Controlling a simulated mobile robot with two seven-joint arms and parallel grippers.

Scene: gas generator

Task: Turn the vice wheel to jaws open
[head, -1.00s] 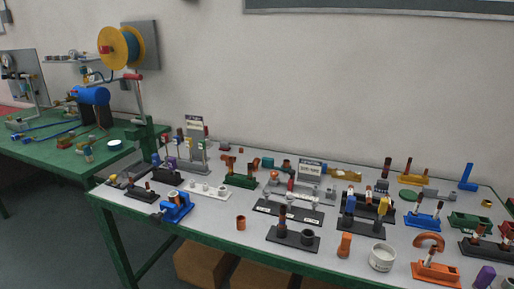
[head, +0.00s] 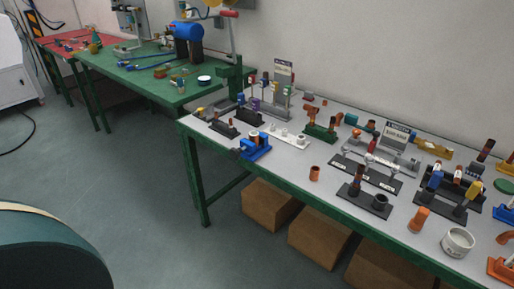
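Neither of my grippers is in view, and nothing of mine touches the device.
The bench carries several small fixtures, including an orange cup (head: 315,173) and a white pot (head: 458,242). Cardboard boxes (head: 268,204) lie underneath. A green table (head: 152,83) with a blue tank (head: 187,32) stands behind left. The floor (head: 135,180) left of the bench is open.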

